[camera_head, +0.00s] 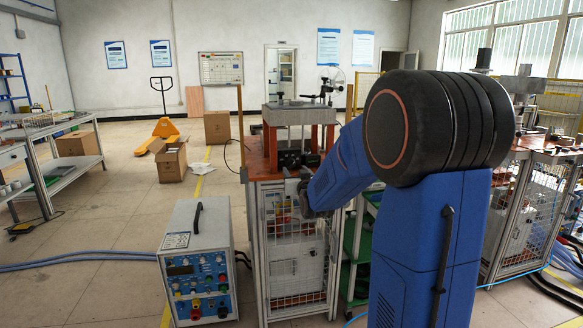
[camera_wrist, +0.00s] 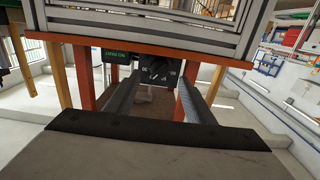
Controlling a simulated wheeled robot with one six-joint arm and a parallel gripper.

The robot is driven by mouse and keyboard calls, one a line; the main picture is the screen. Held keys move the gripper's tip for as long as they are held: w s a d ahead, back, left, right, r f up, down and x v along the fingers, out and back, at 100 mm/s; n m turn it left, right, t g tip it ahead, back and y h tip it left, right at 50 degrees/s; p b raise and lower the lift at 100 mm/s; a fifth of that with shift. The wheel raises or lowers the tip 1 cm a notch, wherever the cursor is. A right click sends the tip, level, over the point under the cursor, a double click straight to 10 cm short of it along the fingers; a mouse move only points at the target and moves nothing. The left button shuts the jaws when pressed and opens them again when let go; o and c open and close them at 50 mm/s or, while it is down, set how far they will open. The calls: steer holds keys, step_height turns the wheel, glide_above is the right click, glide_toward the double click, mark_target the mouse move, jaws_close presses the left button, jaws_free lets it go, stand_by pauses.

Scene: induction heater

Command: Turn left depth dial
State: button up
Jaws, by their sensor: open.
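In the wrist view the scene appears upside down. A black panel (camera_wrist: 160,73) with white markings sits between red posts. It seems to carry the dials, but they are too small and dark to tell the left depth dial apart. My gripper (camera_wrist: 160,84) is open, its two dark fingers reaching toward the panel, one on each side of it in the picture. I cannot tell whether they touch anything. No object is between the fingers. In the head view my arm bends down to the front of the press (camera_head: 305,115), and the gripper is hard to make out there.
A control unit (camera_head: 198,262) with knobs and a handle stands on the floor to the left. A meshed cabinet (camera_head: 295,255) supports the press. A cardboard box (camera_head: 171,160) and a yellow pallet truck (camera_head: 158,137) stand behind. Floor at left is mostly clear, with blue hoses (camera_head: 85,257).

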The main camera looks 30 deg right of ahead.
mark_target(292, 166)
steer(key=x, duration=0.7)
steer(key=c, duration=1.1)
steer(key=shift+o, duration=0.2)
